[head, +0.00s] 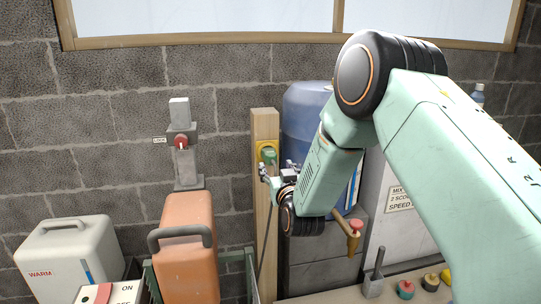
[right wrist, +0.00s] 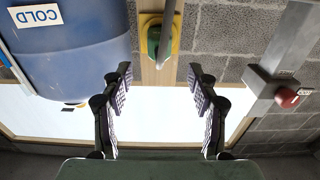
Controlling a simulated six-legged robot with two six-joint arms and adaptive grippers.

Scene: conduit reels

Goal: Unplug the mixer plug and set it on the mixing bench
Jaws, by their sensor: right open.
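The green mixer plug (head: 268,154) sits in a yellow socket (head: 261,147) on an upright wooden post. The plug (right wrist: 153,42) and socket also show at the top of the right wrist view, which is upside down. A grey cable (right wrist: 169,28) runs from the plug and hangs down along the post. My right gripper (head: 276,170) is close to the plug, just below and right of it in the head view. In the wrist view its fingers (right wrist: 158,78) are wide apart with nothing between them. The pale mixing bench (head: 325,296) is at the lower right. My left gripper is out of view.
A blue barrel (head: 305,110) stands right of the post, partly behind my arm. A red switch (head: 181,142) is on the wall to the left. An orange canister (head: 187,245) and a cream heater-like box (head: 68,250) stand lower left. A scoop (head: 374,275) and coloured knobs (head: 405,289) are on the bench.

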